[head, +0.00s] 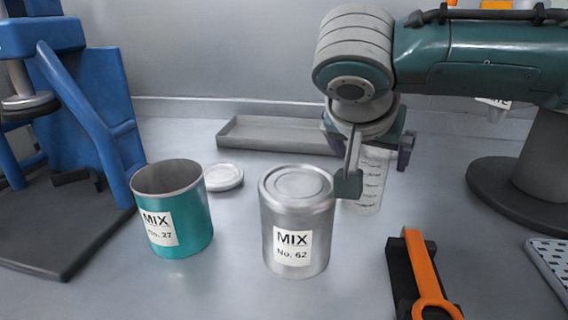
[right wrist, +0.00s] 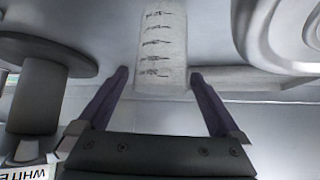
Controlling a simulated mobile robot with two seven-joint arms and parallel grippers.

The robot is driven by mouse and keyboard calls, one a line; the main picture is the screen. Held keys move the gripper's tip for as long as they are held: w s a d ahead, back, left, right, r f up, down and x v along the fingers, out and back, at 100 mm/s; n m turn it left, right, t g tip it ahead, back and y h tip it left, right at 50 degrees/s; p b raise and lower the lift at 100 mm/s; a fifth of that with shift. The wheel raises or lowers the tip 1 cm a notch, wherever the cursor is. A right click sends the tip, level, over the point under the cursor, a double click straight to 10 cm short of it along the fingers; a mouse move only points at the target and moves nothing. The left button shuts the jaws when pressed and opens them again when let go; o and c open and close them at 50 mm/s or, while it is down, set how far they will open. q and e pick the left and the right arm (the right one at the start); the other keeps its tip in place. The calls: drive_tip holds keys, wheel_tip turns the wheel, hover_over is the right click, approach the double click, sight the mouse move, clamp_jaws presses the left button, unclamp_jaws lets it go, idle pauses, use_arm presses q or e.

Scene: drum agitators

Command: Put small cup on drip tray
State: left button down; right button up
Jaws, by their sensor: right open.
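The small cup (head: 367,190) is clear with dark graduation marks and stands on the bench behind the silver MIX No. 62 can. My right gripper (head: 370,150) is above and around its upper part, jaws open. In the right wrist view, the cup (right wrist: 161,45) lies between the two purple fingertips, with a small gap on each side. A long shallow grey tray (head: 275,136) lies at the back, and a perforated tray (head: 555,258) is cut off at the right edge. I cannot tell which is the drip tray. My left gripper is not in view.
The silver can (head: 297,225) stands close in front of the cup. An open teal can (head: 174,210) and a round lid (head: 223,177) are to its left. An orange-handled tool (head: 420,270) lies front right. A blue stand (head: 90,120) is at left.

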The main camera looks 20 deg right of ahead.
drive_tip(key=shift+w+d+f, duration=0.3)
drive_tip(key=shift+d+f, duration=0.05)
drive_tip(key=shift+f, duration=0.1)
drive_tip(key=c, duration=1.4)
